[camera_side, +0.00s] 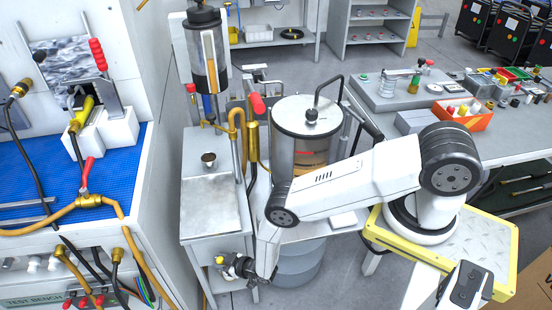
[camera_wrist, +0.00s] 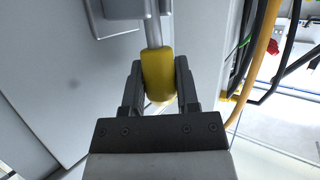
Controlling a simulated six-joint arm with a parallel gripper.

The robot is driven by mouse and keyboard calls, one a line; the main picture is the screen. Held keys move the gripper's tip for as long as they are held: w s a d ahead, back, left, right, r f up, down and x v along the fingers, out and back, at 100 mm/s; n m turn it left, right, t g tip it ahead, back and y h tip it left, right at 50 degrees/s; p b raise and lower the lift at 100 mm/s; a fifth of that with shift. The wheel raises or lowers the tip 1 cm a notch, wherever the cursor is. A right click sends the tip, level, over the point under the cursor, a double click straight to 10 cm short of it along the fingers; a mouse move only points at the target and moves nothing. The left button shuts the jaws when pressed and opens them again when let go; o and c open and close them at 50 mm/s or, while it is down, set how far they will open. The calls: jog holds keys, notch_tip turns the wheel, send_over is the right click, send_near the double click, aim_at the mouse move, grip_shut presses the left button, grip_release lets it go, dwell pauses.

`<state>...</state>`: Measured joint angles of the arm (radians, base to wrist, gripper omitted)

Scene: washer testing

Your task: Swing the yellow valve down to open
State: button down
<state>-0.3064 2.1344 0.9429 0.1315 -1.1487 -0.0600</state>
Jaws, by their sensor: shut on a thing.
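The yellow valve handle (camera_wrist: 158,74) sits between the two fingers of my gripper (camera_wrist: 159,82) in the wrist view. The gripper is shut on this yellow grip. A bare metal rod (camera_wrist: 152,32) runs up from the grip to a grey bracket (camera_wrist: 125,8) on a pale panel. In the side view my gripper (camera_side: 222,262) is low, in front of the small metal table, with a small spot of yellow at its tip. The arm and gripper hide most of the valve there, so its angle is hard to tell.
The test bench with a blue mat (camera_side: 30,175) stands at the left, with orange hoses (camera_side: 135,245) hanging close to my gripper.

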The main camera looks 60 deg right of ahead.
jog(key=shift+s+a+f+n+t+h, duration=0.1)
jog(key=shift+s+a+n+t+h, duration=0.2)
jog(key=shift+s+a+n+t, duration=0.35)
jog(key=shift+w+d, duration=0.15)
jog(key=shift+w, duration=0.05)
jog(key=c, duration=0.6)
grip_release()
jog(key=shift+s, duration=0.15)
jog(key=shift+v, duration=3.75)
